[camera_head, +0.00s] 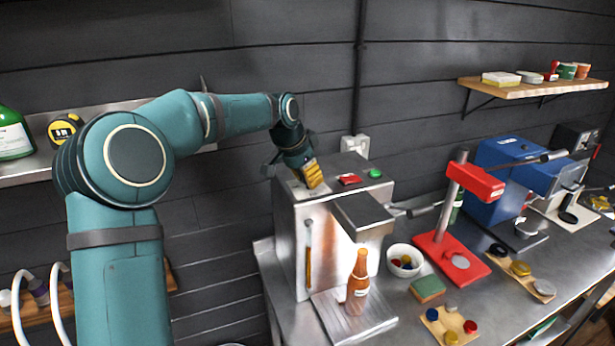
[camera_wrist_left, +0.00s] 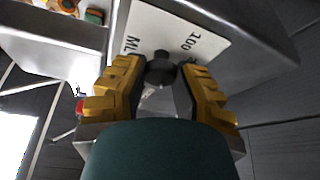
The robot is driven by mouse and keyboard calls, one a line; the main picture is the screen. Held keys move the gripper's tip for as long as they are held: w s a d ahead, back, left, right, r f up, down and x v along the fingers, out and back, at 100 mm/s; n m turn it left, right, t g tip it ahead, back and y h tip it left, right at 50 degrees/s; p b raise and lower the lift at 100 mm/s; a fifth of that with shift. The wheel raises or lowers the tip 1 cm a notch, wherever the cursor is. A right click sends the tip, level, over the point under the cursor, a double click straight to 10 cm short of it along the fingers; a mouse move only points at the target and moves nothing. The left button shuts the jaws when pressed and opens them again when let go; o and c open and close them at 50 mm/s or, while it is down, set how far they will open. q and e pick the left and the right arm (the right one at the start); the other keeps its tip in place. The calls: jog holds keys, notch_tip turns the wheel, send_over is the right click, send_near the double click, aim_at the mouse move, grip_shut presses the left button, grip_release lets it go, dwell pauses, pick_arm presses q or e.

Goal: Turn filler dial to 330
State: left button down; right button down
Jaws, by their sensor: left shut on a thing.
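The filler (camera_head: 310,235) is a steel box on the steel counter, with a brown bottle (camera_head: 358,282) standing upright on its front tray. My left arm reaches over to its top, and my left gripper (camera_head: 312,174) points down there, with yellow fingers. In the left wrist view, the filler dial (camera_wrist_left: 160,68) is a small dark knob between the yellow fingertips, and the gripper is shut on it. A white scale plate (camera_wrist_left: 172,30) under the dial reads "100" and "ML"; the rest of the scale and the dial's setting are hidden. My right gripper is not in view.
A red button (camera_head: 349,179) and a green button (camera_head: 375,174) sit on the filler's top, near the gripper. A bowl of caps (camera_head: 404,261), a red capper (camera_head: 452,250) and a blue machine (camera_head: 515,165) stand to the right. Dark plank wall lies behind.

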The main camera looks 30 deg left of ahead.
pick_arm(q)
jog(key=shift+f, duration=0.15)
jog(key=c, duration=0.9)
grip_release()
jog(key=shift+d, duration=0.1)
jog(key=o, duration=0.3)
jog(key=shift+w, duration=0.1)
jog(key=v, duration=1.2)
